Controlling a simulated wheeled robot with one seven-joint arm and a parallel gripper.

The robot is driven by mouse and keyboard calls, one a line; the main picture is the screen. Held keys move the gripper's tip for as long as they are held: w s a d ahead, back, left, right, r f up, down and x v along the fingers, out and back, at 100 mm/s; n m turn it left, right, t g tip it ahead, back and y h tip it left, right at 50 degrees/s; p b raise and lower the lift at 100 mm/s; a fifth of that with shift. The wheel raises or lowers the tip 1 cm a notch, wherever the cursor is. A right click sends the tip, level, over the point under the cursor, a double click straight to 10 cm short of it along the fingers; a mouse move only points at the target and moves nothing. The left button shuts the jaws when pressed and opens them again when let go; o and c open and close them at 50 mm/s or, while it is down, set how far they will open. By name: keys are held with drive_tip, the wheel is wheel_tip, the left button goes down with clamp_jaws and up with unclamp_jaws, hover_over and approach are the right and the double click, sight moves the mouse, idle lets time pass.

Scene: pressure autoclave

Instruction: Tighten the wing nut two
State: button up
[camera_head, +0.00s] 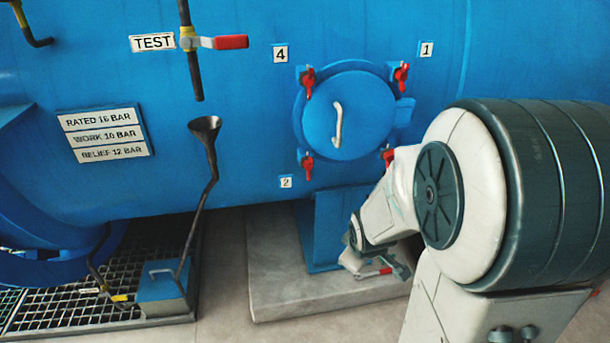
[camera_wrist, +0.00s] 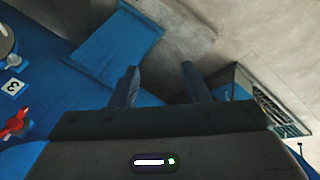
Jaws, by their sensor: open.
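Wing nut two (camera_head: 308,165) is red and sits at the lower left of the round blue hatch (camera_head: 340,118), just above and right of the "2" label (camera_head: 285,181). It does not show in the wrist view. My gripper (camera_head: 382,262) is low in front of the blue support, below and right of wing nut two and well apart from it. In the wrist view my gripper (camera_wrist: 160,82) has its two dark fingers apart with nothing between them.
Red wing nuts sit at the hatch's upper left (camera_head: 308,82), upper right (camera_head: 401,76) and lower right (camera_head: 388,156); my arm partly covers the lower right one. A funnel (camera_head: 205,127) on a bent pipe stands left. The blue support (camera_head: 325,225) rests on a concrete slab (camera_head: 275,285).

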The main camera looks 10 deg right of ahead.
drive_tip(key=w+d+f+n+t+h+b, duration=0.3)
drive_tip(key=w+d+f+n+b, duration=0.15)
drive_tip(key=f+n, duration=0.2)
drive_tip(key=n+t+y+b, duration=0.3)
drive_tip(key=n+t, duration=0.7)
drive_tip(key=n, duration=1.1)
approach(308, 167)
drive_tip(key=shift+y, duration=0.6)
drive_tip(key=w, duration=0.6)
drive_tip(key=w+d, duration=0.1)
drive_tip(key=w, duration=0.2)
drive_tip(key=shift+f+b, duration=0.1)
drive_tip(key=shift+b, duration=0.25)
drive_tip(key=shift+a, duration=0.1)
clamp_jaws()
